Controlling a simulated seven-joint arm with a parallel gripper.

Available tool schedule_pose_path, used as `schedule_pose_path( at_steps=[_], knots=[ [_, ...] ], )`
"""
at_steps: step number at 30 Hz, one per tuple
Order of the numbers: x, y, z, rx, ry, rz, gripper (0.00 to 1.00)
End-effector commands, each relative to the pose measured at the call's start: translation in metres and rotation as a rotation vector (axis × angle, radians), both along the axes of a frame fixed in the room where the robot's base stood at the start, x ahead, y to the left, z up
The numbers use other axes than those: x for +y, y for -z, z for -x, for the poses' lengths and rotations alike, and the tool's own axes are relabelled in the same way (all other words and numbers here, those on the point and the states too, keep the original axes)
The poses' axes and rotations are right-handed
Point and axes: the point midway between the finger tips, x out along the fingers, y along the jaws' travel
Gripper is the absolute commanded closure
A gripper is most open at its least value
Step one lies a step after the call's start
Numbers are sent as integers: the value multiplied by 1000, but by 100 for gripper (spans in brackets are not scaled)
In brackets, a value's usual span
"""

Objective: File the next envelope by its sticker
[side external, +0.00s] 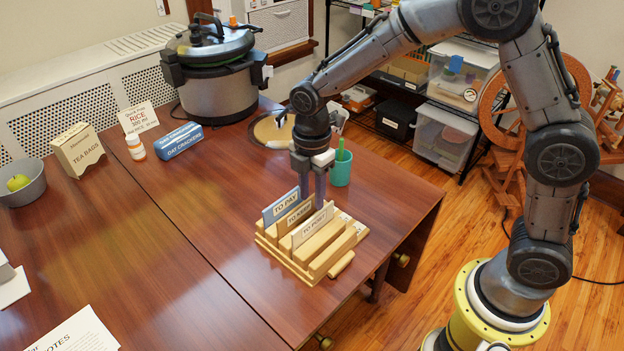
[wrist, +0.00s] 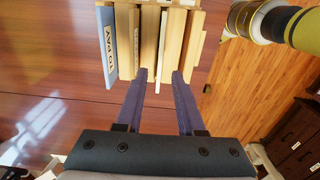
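A wooden letter rack (side external: 318,262) with several slots stands near the table's right edge. The blue TO PAY card also shows in the wrist view (wrist: 108,45). My gripper (side external: 313,193) points down at the back of the rack. In the wrist view my gripper (wrist: 160,76) has its fingers apart, with nothing visibly held between them.
A teal cup (side external: 341,168) with a green item stands close behind my gripper. A blue oat crackers box (side external: 179,140), a pill bottle (side external: 135,147), a tea bags box (side external: 78,150) and a large cooker (side external: 217,85) stand farther back. The table's middle left is clear.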

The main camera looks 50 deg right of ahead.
Motion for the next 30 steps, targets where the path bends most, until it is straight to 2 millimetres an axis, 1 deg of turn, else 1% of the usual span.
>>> schedule_pose_path(
  at_steps=[1, 3, 6, 9, 15, 17, 19, 20, 23, 24, 26, 27, 29, 30],
  knots=[
    [0, -10, 0, -2, 0, 0, 62],
    [0, -20, 0, -3, 0, 0, 62],
    [0, -31, 0, -1, 0, 0, 62],
    [0, -37, 0, 1, 0, 0, 62],
    [-1, -42, 1, -1, 7, 0, 62],
    [-3, -48, 4, -12, 34, -3, 62],
    [-9, -61, 12, -35, 101, -10, 62],
    [-13, -68, 17, -49, 143, -14, 62],
    [-29, -98, 41, -106, 331, -38, 62],
    [-35, -110, 54, -132, 419, -52, 62],
    [-45, -124, 75, -168, 556, -76, 62],
    [-51, -133, 88, -192, 646, -95, 62],
    [-60, -143, 110, -225, 781, -125, 62],
    [-65, -149, 124, -248, 870, -149, 62]
  ],
)
